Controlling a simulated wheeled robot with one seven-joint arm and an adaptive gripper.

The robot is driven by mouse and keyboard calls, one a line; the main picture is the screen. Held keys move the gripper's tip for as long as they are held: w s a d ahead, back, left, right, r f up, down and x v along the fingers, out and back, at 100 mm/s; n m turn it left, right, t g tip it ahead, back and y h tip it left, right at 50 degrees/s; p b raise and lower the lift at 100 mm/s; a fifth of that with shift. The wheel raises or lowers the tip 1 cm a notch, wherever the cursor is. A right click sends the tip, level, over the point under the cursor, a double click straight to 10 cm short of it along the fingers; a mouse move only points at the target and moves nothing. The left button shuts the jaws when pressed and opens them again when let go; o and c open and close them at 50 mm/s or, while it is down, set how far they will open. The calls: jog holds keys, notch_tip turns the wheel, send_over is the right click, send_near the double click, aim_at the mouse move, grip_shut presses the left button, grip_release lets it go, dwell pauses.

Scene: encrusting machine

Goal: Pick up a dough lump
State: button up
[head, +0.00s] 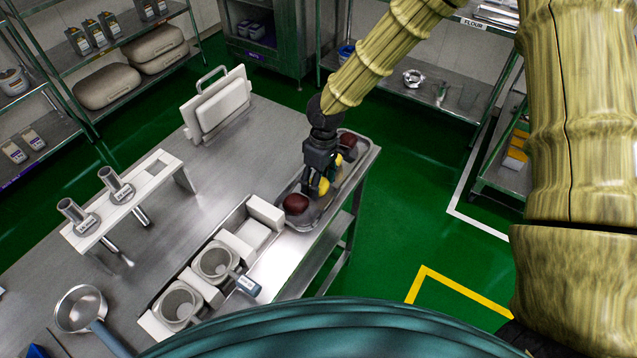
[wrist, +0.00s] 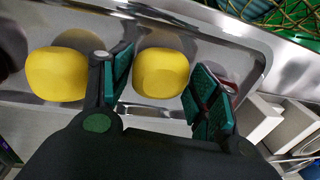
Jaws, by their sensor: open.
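My gripper (head: 317,184) is open above the metal tray at the table's right end. In the wrist view my gripper (wrist: 163,82) has its green-padded fingers on either side of a yellow dough lump (wrist: 160,72); I cannot tell if they touch it. Another yellow lump (wrist: 57,74) lies left of the fingers. In the head view a yellow lump (head: 323,187) shows at the fingertips. A dark red lump (head: 296,204) sits at the tray's near end, and another dark red lump (head: 347,139) at the far end. The tray (head: 322,222) has a raised metal rim.
White containers (head: 215,262) and blocks stand in a long holder beside the tray. A white rack with metal cylinders (head: 115,184) and a white board stand (head: 217,106) are farther left. A strainer (head: 82,308) lies at the near left. Green floor is clear on the right.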

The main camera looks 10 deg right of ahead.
jog(key=shift+f, duration=0.4)
jog(key=c, duration=0.7)
jog(key=shift+r, duration=0.15)
